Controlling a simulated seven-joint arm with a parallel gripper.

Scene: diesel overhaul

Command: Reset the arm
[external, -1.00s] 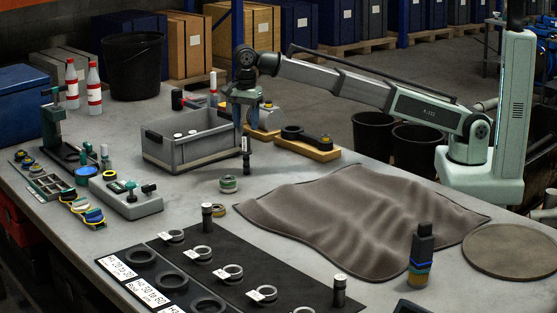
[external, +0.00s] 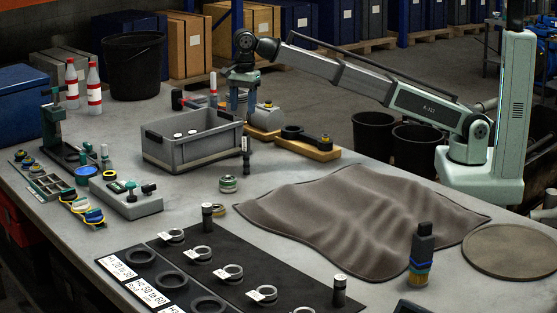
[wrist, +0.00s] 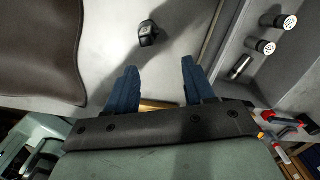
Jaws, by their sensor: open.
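My gripper (external: 237,100) is open and empty. It hangs above the back right corner of the grey bin (external: 190,154) in the external view. In the wrist view the two blue fingertips of my gripper (wrist: 158,78) stand apart with bare bench between them. A small dark upright piece (external: 246,160) stands on the bench just right of the bin. A dark piece (wrist: 148,33), seemingly the same one, shows ahead of the fingers in the wrist view, touching neither finger.
The bin holds white-topped cylinders (wrist: 266,47). A wooden block with a black part (external: 308,145) lies behind right. A brown cloth (external: 350,215) covers the bench's middle right. A black mat with rings (external: 215,275) lies in front. Two red-banded bottles (external: 93,84) stand back left.

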